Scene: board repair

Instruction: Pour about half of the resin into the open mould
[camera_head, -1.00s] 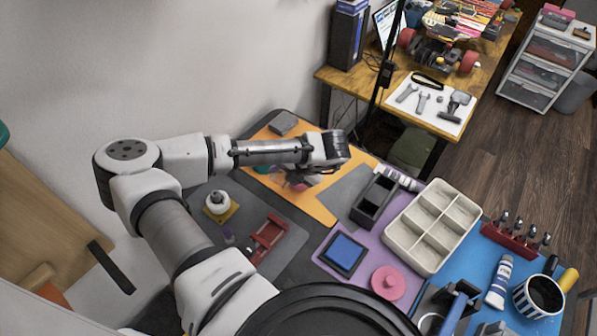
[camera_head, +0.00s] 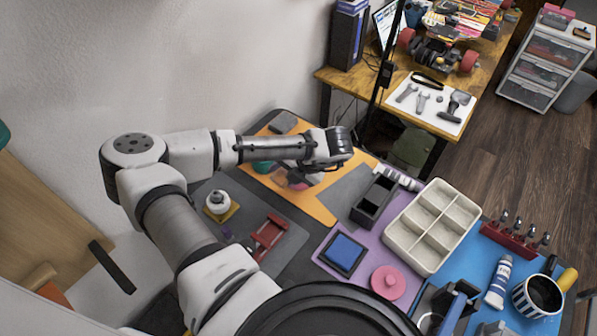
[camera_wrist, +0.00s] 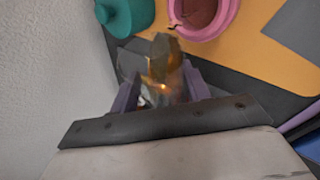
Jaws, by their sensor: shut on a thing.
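My gripper (camera_wrist: 160,88) is shut on a clear, faceted-looking cup (camera_wrist: 133,62) with amber resin (camera_wrist: 163,68) in it. The cup's tilt is hard to judge, and I see no clear stream of resin leaving it. The open mould (camera_wrist: 229,20) is a round pink rim with a reddish-brown inside, just beyond the cup and to its right in the wrist view. Its top is cut off there. In the head view the pink mould (camera_head: 297,184) is partly hidden under my gripper (camera_head: 308,174), and the cup is hard to make out.
A teal rounded object (camera_wrist: 127,14) stands left of the mould on the orange mat (camera_wrist: 265,55); the wall is close on the left. A grey block (camera_head: 283,122) lies behind my arm. A black tray (camera_head: 374,200) and a cream compartment box (camera_head: 405,245) stand to the right.

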